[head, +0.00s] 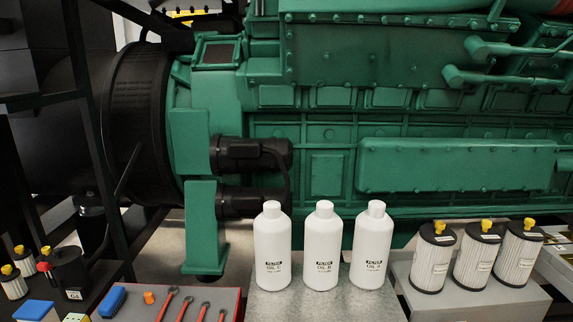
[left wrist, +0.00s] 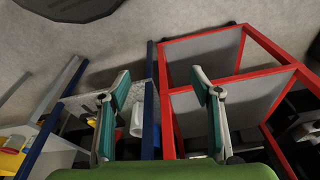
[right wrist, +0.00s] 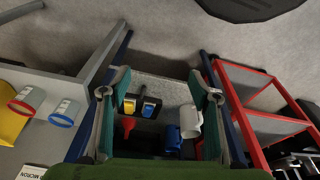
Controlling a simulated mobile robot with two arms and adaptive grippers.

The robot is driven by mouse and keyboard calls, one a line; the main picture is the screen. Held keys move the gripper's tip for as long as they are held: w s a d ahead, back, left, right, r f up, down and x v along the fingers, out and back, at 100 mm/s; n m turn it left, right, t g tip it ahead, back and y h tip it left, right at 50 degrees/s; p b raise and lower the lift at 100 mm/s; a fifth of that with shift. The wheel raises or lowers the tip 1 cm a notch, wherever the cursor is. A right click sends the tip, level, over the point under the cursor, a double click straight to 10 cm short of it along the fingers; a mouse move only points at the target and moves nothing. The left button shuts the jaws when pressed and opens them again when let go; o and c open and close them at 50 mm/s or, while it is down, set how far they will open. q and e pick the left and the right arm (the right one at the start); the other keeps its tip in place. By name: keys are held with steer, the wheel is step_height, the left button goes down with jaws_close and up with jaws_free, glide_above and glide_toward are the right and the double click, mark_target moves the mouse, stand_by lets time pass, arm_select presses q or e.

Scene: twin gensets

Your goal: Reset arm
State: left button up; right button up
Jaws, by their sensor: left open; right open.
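Neither of my grippers shows in the head view. In the left wrist view my left gripper (left wrist: 158,82) has its two teal-padded fingers spread wide, with nothing held between them. A red frame (left wrist: 164,118) with grey panels and a white mug (left wrist: 138,118) show beyond the fingers. In the right wrist view my right gripper (right wrist: 158,80) also has its fingers spread wide and empty. Beyond it are a white mug (right wrist: 190,121), a blue mug (right wrist: 173,138) and small yellow-and-blue items (right wrist: 149,107), all apart from the fingers as far as I can tell.
Three white filter-oil bottles (head: 322,246) stand on a grey block (head: 270,308) before the green genset (head: 400,75). Three filter cartridges (head: 479,257) with yellow tops stand to the right. Red-handled tools (head: 166,304) and a blue block (head: 111,300) lie at the lower left.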

arm_select(q)
steer(key=s+a+f+g, duration=0.1)
steer(key=s+a+f, duration=0.2)
steer(key=s+f, duration=1.6)
step_height(320, 180, down, 2)
steer(key=shift+a+f+g, duration=0.15)
steer(key=shift+f+g, duration=0.1)
steer(key=shift+g, duration=0.05)
arm_select(e)
steer(key=s+d+f+g, duration=0.1)
steer(key=s+d+f, duration=0.2)
steer(key=s+f, duration=1.6)
step_height(320, 180, down, 2)
steer(key=shift+d+f+g, duration=0.15)
steer(key=shift+f+g, duration=0.1)
steer(key=shift+g, duration=0.05)
